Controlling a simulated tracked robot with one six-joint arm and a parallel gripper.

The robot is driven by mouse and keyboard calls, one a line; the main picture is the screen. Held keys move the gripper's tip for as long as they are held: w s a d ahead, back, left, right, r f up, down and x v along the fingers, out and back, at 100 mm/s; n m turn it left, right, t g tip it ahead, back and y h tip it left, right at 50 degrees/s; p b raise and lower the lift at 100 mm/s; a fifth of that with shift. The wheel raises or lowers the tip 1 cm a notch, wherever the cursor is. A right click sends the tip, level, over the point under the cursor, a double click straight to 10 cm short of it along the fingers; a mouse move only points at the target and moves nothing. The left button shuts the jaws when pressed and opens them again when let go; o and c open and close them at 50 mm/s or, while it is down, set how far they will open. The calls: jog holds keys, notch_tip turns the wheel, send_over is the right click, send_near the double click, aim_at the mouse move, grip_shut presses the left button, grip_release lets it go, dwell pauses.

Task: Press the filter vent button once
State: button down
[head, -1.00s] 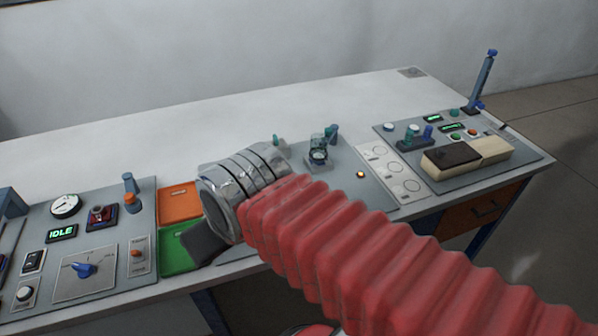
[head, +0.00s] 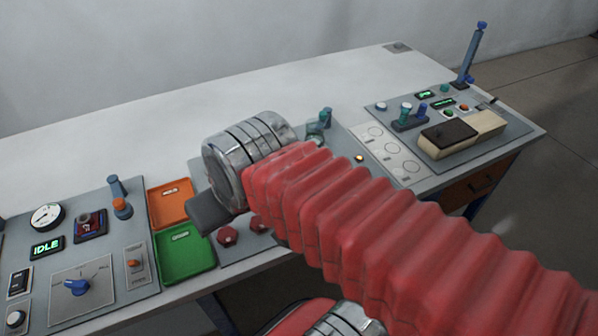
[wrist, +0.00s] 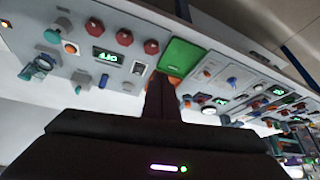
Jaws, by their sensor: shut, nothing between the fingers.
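No label reading filter vent is legible, so I cannot tell which button it is. In the head view, a white button (head: 15,318) sits at the lower left of the left panel, and another white button (head: 382,106) sits on the right panel. My gripper (head: 210,213) is shut and empty, above the right side of the trays. In the wrist view its dark fingers (wrist: 160,95) point toward the green tray.
The orange tray (head: 172,200) and green tray (head: 184,252) lie between panels. Red knobs (head: 228,236) stand close to my gripper. The left panel has an IDLE display (head: 47,247) and a blue selector (head: 76,287). A blue lever (head: 472,55) rises at right.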

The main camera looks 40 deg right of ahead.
jog(key=w+d+f+m+t+y, duration=0.15)
jog(key=w+d+f+m, duration=0.25)
jog(key=w+d+m, duration=0.85)
jog(key=w+d+f+m+t+h, duration=0.1)
jog(key=d+f+m, duration=0.2)
jog(key=d+m, duration=0.4)
jog(key=w+d+f+m+t+h, duration=0.1)
jog(key=d+f+m, duration=0.2)
jog(key=d+m, duration=0.5)
jog(key=d, duration=0.4)
jog(key=shift+w+d+f, duration=0.15)
jog(key=shift+d+f, duration=0.15)
jog(key=shift+f, duration=0.1)
jog(key=shift+f, duration=4.3)
jog(key=shift+f, duration=0.15)
jog(key=shift+f, duration=0.25)
